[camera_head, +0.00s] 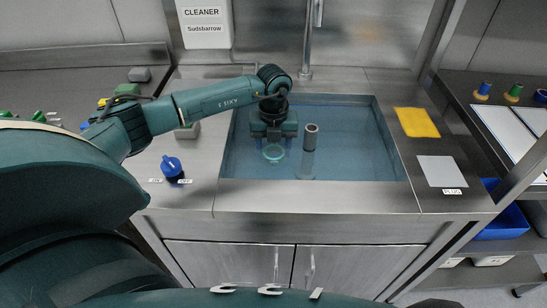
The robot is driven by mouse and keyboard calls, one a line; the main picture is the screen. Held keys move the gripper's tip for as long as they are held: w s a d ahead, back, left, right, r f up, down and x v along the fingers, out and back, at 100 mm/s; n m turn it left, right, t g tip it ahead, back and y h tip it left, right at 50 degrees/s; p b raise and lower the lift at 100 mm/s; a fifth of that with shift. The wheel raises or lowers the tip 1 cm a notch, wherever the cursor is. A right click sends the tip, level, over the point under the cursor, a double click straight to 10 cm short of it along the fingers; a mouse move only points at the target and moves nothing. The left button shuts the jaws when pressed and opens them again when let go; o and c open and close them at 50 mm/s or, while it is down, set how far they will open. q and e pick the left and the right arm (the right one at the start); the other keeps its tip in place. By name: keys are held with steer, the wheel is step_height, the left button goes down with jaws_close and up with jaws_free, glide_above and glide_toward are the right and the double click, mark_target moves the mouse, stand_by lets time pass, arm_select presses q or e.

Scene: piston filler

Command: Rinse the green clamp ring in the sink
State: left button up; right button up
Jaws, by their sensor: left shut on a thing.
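The sink (365,186) is a steel basin that looks filled with bluish water. My left arm reaches over it from the left. My left gripper (273,146) points down into the left part of the basin. It is shut on the green clamp ring (273,154), a pale teal ring low between the fingertips. The ring looks to be at or under the water; its exact depth I cannot tell. My right gripper is not in view.
A grey upright tube (310,138) stands in the basin just right of my gripper. A blue knob (172,168) with ON and OFF labels is left of the sink. A yellow cloth (416,122) and a white plate (441,171) marked PLUG lie right. The faucet (308,45) rises behind.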

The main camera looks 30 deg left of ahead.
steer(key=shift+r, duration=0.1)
arm_select(q)
steer(key=shift+s+d+p, duration=0.3)
steer(key=shift+s+p, duration=0.1)
steer(key=shift+s, duration=0.1)
steer(key=shift+s+d+p, duration=0.3)
steer(key=shift+s+p, duration=0.1)
steer(key=shift+s, duration=0.1)
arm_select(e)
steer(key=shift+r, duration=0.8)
arm_select(q)
steer(key=shift+w, duration=0.1)
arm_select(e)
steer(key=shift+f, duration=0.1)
arm_select(q)
steer(key=shift+w+a+b, duration=0.25)
steer(key=shift+w+b, duration=0.05)
steer(key=shift+w, duration=0.1)
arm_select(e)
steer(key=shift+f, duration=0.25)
